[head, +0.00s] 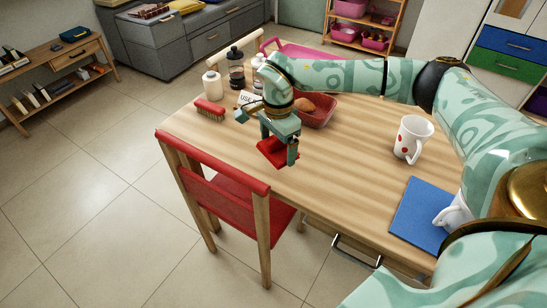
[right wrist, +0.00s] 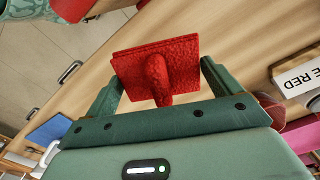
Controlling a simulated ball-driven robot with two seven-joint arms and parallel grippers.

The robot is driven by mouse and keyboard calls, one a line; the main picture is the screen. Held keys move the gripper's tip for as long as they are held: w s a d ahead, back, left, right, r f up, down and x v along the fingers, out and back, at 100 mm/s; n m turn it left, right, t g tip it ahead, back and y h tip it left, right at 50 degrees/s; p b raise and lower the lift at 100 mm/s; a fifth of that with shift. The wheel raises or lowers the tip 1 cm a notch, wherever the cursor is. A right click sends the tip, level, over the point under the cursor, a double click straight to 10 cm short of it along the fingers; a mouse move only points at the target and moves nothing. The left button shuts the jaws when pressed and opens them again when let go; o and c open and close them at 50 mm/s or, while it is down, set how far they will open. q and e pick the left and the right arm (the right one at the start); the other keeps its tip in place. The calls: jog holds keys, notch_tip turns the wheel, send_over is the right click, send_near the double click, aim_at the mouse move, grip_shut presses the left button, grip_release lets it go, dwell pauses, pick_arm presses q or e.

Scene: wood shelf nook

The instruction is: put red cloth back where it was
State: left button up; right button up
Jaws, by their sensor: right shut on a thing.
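My right gripper (head: 279,153) is shut on the red cloth (head: 274,151) and holds it over the table's near-left edge, close to the red chair. In the right wrist view the red cloth (right wrist: 180,62) looks like a flat folded square with a pinched bulge between the fingers of my right gripper (right wrist: 158,80). I cannot tell whether the cloth touches the tabletop. My left gripper is not in view.
The wooden table (head: 345,160) has clear room in its middle. A red basket (head: 321,118) with bread, a red brush (head: 209,109), a white bottle (head: 212,86) and a dark press (head: 236,72) stand behind. A dotted mug (head: 411,139) and a blue mat (head: 418,214) are right. The red chair (head: 215,165) stands in front.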

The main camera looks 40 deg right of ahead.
aim_at(277, 152)
jog(key=f, duration=0.1)
jog(key=w+d+f+b, duration=0.1)
jog(key=w+f, duration=0.1)
jog(key=shift+w+d+f, duration=0.15)
jog(key=shift+d+f, duration=0.05)
jog(key=shift+d, duration=0.05)
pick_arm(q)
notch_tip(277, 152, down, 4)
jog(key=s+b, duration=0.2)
pick_arm(e)
notch_tip(277, 152, down, 4)
jog(key=shift+w+r, duration=0.1)
jog(key=shift+r, duration=0.35)
jog(key=shift+c, duration=0.4)
jog(key=shift+f, duration=0.15)
jog(key=o, duration=0.8)
jog(key=shift+c, duration=0.2)
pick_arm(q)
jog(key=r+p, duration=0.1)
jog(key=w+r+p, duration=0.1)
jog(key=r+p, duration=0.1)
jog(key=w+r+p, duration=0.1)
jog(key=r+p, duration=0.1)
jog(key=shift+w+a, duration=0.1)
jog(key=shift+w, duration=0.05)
pick_arm(e)
notch_tip(277, 152, up, 12)
jog(key=shift+r, duration=0.2)
